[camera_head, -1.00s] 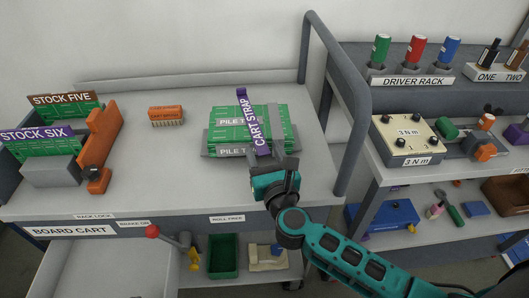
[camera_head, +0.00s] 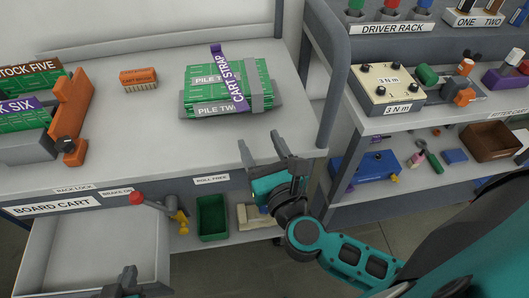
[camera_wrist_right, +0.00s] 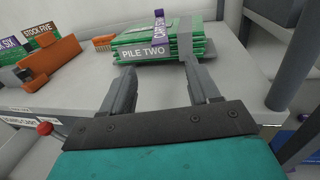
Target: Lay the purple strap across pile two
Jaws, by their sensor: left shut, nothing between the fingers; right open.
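The purple strap (camera_head: 237,85), marked CART STRAP, lies across the top of pile two (camera_head: 205,109), a stack of green boards on the cart top. Its far end pokes out behind the stack. In the right wrist view the strap (camera_wrist_right: 160,30) hangs over the near side beside the label of pile two (camera_wrist_right: 140,54). My right gripper (camera_head: 262,142) is open and empty at the cart's front edge, apart from the pile; its fingers (camera_wrist_right: 158,68) frame the view below the pile. My left gripper (camera_head: 122,284) is shut and empty at the bottom edge, mostly out of view.
A grey band (camera_head: 256,96) crosses the pile's right side. An orange block (camera_head: 139,78) and an orange holder (camera_head: 70,108) stand to the left. A grey rail (camera_head: 337,70) bounds the cart on the right. Cart top before the pile is clear.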

